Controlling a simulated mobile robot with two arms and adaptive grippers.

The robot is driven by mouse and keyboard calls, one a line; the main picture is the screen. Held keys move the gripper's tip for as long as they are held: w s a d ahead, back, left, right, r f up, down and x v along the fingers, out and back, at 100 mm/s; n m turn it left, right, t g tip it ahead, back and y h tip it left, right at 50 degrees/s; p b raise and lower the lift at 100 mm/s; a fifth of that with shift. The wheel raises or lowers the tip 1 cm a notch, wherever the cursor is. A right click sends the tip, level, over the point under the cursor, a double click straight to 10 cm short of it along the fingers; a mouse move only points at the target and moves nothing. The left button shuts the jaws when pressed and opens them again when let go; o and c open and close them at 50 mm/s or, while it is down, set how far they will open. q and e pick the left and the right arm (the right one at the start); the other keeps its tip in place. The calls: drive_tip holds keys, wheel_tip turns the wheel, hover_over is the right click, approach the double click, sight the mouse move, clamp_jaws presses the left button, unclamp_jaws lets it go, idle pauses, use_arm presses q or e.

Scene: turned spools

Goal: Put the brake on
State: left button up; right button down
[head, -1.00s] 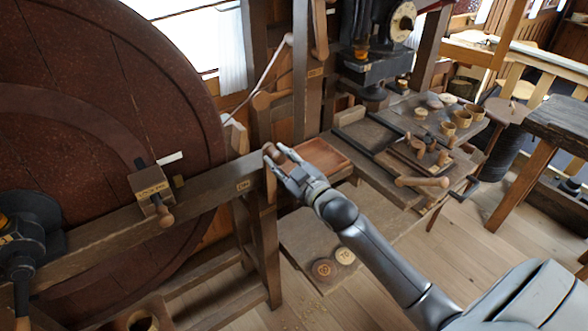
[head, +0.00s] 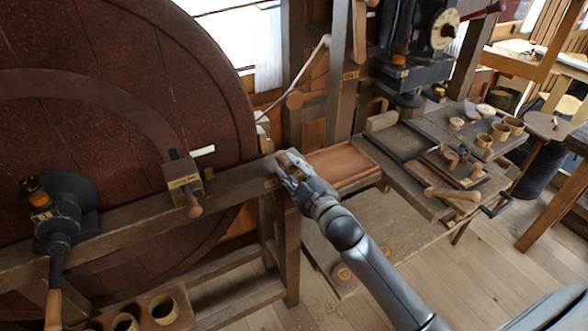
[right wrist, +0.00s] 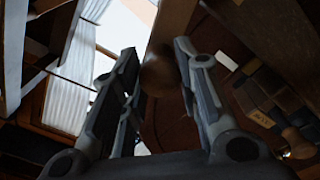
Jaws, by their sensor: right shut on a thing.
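My right gripper (head: 288,166) is at the right end of the long wooden beam in front of the big wheel. It is shut on a brown wooden knob (head: 283,158), seemingly the top of the brake lever. In the right wrist view the rounded brown knob (right wrist: 160,75) lies between the two fingers (right wrist: 157,50). Most of the lever is hidden by my gripper and the beam end. The beam (head: 235,184) has a small label near its end, too small to read. The large reddish-brown wheel (head: 110,110) stands behind it. My left gripper is not in view.
A labelled wooden block with a handle (head: 185,183) sits on the beam left of my gripper. A shallow brown tray (head: 340,160) lies just right of it. A bench with cups and tools (head: 440,115) stands farther right. Wooden cups (head: 165,308) stand at bottom left.

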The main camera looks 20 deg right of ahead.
drive_tip(key=c, duration=1.1)
unclamp_jaws()
drive_tip(key=shift+a, duration=0.25)
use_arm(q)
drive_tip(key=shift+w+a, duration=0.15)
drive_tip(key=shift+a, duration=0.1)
use_arm(e)
drive_tip(key=shift+o, duration=0.2)
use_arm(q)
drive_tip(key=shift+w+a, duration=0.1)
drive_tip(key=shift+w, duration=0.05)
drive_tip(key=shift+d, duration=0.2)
use_arm(e)
drive_tip(key=s, duration=1.2)
drive_tip(key=shift+d, duration=0.45)
